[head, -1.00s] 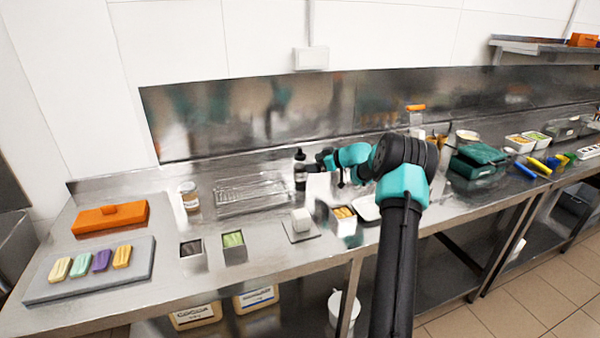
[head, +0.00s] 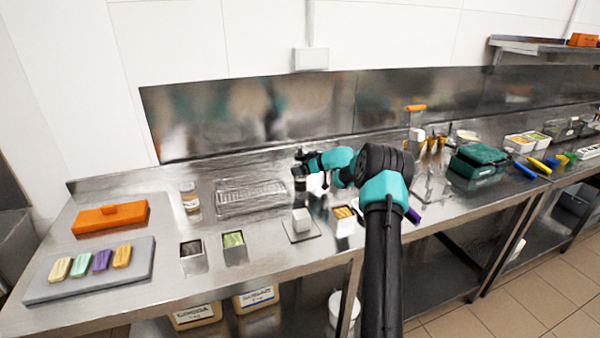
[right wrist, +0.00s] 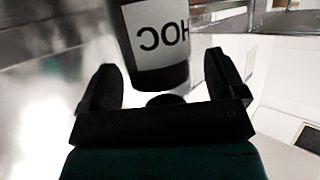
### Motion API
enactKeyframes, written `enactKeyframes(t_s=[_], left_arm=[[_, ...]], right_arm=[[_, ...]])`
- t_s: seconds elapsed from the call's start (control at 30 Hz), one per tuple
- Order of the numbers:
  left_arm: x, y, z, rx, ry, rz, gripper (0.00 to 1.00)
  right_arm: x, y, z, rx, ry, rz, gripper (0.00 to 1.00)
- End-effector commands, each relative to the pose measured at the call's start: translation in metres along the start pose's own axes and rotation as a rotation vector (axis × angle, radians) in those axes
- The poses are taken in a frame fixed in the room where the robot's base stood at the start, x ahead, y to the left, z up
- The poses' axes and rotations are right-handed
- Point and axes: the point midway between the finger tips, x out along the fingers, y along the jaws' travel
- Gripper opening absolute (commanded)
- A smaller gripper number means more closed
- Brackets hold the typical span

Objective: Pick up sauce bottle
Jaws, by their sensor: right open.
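The sauce bottle is dark with a white label; in the right wrist view the bottle (right wrist: 155,45) stands between the two black fingers, its label reading upside down. In the right wrist view my right gripper (right wrist: 162,85) is open, with a gap between the bottle and each finger. My left gripper is not in view.
A wire rack (head: 250,197) lies left of the bottle and a jar (head: 190,197) stands beyond it. The steel back wall is close behind.

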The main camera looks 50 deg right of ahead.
Motion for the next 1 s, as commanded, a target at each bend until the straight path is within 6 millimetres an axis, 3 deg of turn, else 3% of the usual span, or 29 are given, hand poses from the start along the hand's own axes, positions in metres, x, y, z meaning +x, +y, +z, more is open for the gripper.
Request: enactKeyframes(t_s=[0.53, 1.0], left_arm=[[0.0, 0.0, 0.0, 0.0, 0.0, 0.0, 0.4], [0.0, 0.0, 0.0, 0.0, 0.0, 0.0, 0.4]], right_arm=[[0.0047, 0.0001, 0.0003, 0.001, 0.0, 0.001, 0.89], [0.0046, 0.0001, 0.0003, 0.001, 0.0, 0.001, 0.45]])
